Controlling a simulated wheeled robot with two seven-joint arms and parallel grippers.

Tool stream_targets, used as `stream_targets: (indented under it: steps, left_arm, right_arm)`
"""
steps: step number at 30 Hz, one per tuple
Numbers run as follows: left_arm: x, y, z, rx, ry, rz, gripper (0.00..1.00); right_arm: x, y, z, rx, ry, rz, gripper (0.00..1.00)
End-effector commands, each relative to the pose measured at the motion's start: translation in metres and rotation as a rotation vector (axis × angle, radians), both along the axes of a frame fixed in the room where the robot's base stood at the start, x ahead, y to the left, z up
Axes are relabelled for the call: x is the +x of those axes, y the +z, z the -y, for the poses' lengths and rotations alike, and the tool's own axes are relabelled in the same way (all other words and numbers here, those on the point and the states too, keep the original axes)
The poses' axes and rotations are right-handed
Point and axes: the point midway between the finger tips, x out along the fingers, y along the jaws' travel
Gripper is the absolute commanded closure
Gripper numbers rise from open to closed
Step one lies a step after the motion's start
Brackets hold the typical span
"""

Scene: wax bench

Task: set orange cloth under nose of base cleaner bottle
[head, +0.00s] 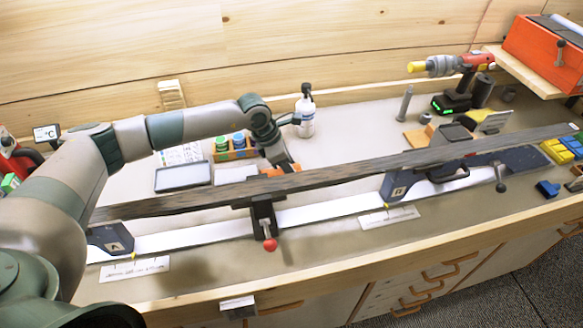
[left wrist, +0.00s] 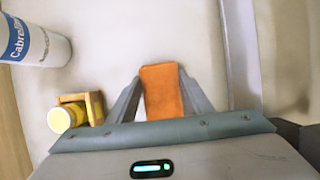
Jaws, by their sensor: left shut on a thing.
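The base cleaner bottle (head: 305,117) is white with a blue label and a black pump top, and stands upright at the back of the bench. Its labelled body lies at the upper left of the left wrist view (left wrist: 35,42). My left gripper (head: 287,164) is shut on the orange cloth (left wrist: 163,92), which shows between its two fingers. In the head view the cloth (head: 271,172) is low in front of the bottle, behind the long dark ski, partly hidden by the gripper. I cannot tell whether it touches the bench. My right gripper is not in view.
The long dark ski (head: 330,178) runs across the bench on supports, close in front of the left gripper. A wooden rack (head: 237,154) with green and blue lidded jars stands left of the gripper. A grey metal cylinder (head: 404,104) stands farther right. Bench around the bottle is clear.

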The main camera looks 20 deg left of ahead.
Motion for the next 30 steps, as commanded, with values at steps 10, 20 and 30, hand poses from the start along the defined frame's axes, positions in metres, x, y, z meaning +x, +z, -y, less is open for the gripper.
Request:
stream_targets:
  steps: [10, 20, 30]
  left_arm:
    - [0.0, -0.002, 0.0, 0.0, 0.0, 0.0, 0.35]
    - [0.0, 0.002, 0.0, 0.0, 0.0, 0.0, 0.35]
    - [-0.008, 0.038, -0.014, -0.001, -0.001, 0.005, 0.35]
  right_arm:
    - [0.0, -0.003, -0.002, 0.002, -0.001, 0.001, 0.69]
    - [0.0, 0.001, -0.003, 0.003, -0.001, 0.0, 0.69]
    - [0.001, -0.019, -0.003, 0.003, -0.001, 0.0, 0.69]
